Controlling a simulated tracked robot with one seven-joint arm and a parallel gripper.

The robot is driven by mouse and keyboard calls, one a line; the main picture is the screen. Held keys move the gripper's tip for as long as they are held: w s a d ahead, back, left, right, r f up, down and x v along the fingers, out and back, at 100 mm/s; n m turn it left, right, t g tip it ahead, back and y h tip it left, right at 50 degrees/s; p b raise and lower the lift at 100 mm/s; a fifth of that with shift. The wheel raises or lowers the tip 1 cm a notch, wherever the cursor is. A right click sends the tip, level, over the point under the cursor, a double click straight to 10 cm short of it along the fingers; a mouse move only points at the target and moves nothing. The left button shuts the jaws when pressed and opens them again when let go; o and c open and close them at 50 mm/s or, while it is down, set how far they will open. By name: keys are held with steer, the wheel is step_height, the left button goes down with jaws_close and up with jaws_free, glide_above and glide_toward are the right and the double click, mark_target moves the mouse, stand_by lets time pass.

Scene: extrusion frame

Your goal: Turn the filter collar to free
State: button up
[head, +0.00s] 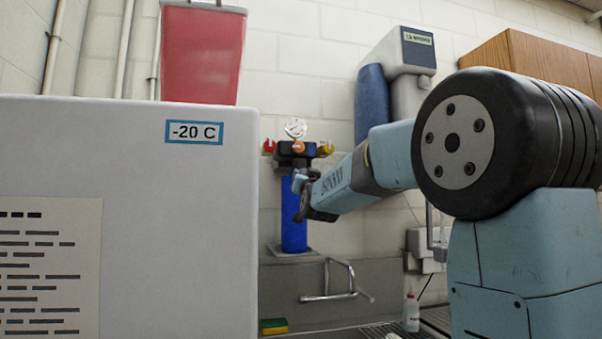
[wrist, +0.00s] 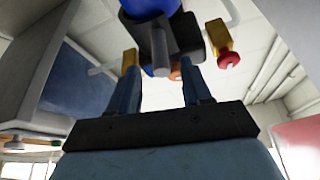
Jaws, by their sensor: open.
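The filter unit stands against the back wall in the head view, with a blue bowl (head: 294,225) below a dark head (head: 290,152). An orange knob (head: 299,147) sits on its front. I cannot clearly tell the collar apart; the area between head and bowl is partly hidden by my gripper (head: 302,195). In the wrist view my gripper (wrist: 160,78) is open, its two fingers apart and pointing at the unit. The blue bowl (wrist: 152,8) is at the top edge there, with a grey stub (wrist: 159,42) in front of the dark head. I see no contact for certain.
Yellow fittings with red ends flank the head, one at right (head: 326,149); a gauge (head: 295,127) is above. A large white -20 C cabinet (head: 200,220) fills the left. A sink faucet (head: 330,285) and bottle (head: 411,312) are below.

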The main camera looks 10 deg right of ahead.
steer(key=x, duration=0.7)
steer(key=shift+w, duration=0.1)
steer(key=shift+c, duration=0.4)
jaws_close()
steer(key=shift+a, duration=0.15)
